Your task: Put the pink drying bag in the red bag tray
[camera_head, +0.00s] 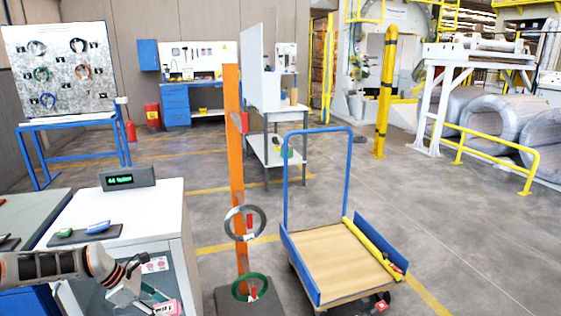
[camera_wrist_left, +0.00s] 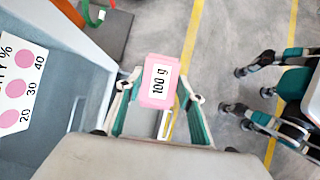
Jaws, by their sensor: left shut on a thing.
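The pink drying bag (camera_wrist_left: 158,82), with a white "100 g" label, is between the two fingers of my left gripper (camera_wrist_left: 160,92). In the head view the bag (camera_head: 166,308) shows at the bottom, beside the white cabinet's open front. My left gripper is shut on it, above the floor. My right gripper (camera_wrist_left: 231,90) shows at the right of the left wrist view, its fingers apart and empty. It is not in the head view. I cannot make out a red bag tray in either view.
The white cabinet (camera_head: 128,212) carries a display (camera_head: 127,178) and a dark tray (camera_head: 68,238) with a blue item. A card with pink dots (camera_wrist_left: 18,88) is close to my left gripper. An orange post (camera_head: 234,150) with coils and a blue-framed cart (camera_head: 345,262) stand to the right.

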